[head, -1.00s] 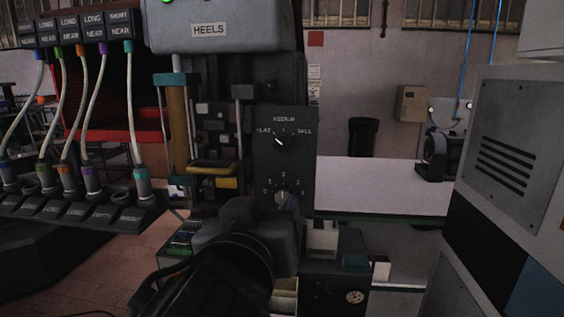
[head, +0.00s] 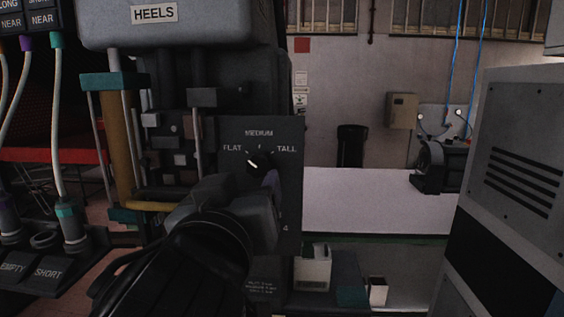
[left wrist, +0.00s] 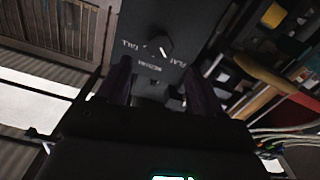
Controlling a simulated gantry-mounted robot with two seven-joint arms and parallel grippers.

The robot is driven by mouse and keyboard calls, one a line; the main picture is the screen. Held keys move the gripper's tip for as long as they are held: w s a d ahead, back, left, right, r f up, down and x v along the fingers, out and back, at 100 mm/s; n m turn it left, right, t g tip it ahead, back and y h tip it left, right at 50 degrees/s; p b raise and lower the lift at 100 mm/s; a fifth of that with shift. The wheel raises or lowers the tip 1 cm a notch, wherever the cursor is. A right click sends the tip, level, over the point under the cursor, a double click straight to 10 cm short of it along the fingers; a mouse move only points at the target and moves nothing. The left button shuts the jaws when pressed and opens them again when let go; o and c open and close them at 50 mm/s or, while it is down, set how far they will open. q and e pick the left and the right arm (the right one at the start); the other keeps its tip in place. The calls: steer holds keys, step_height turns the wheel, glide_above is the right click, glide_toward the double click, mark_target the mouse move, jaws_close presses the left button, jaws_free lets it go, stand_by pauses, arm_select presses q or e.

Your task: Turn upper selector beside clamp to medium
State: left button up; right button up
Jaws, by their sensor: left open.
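The upper selector (head: 258,163) is a dark round knob with a white mark, on a black panel (head: 290,190) beside the clamp (head: 165,140). Its labels read FLAT, MEDIUM and TALL. The white mark points up and left, toward FLAT. My left gripper (head: 266,185) is just below the knob, hiding its lower part. In the left wrist view the knob (left wrist: 160,47) lies ahead of the two purplish fingers (left wrist: 158,90). They are apart with nothing between them. Whether a finger touches the knob, I cannot tell. My right gripper is not in view.
The lower selector is hidden behind my left gripper; only a 4 shows. The HEELS housing (head: 170,22) hangs above. Hoses (head: 58,140) with plugs stand at left. A pale table (head: 370,200) and a grey cabinet (head: 510,150) are at right.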

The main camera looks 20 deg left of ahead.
mark_target(257, 167)
arm_select(q)
steer(key=p+x, duration=0.3)
steer(key=x, duration=0.3)
steer(key=shift+w+a+r, duration=0.1)
steer(key=shift+w+r, duration=0.1)
steer(key=shift+w, duration=0.1)
steer(key=shift+p+x, duration=0.6)
steer(key=shift+x, duration=0.3)
steer(key=shift+f, duration=0.15)
steer(key=c, duration=1.1)
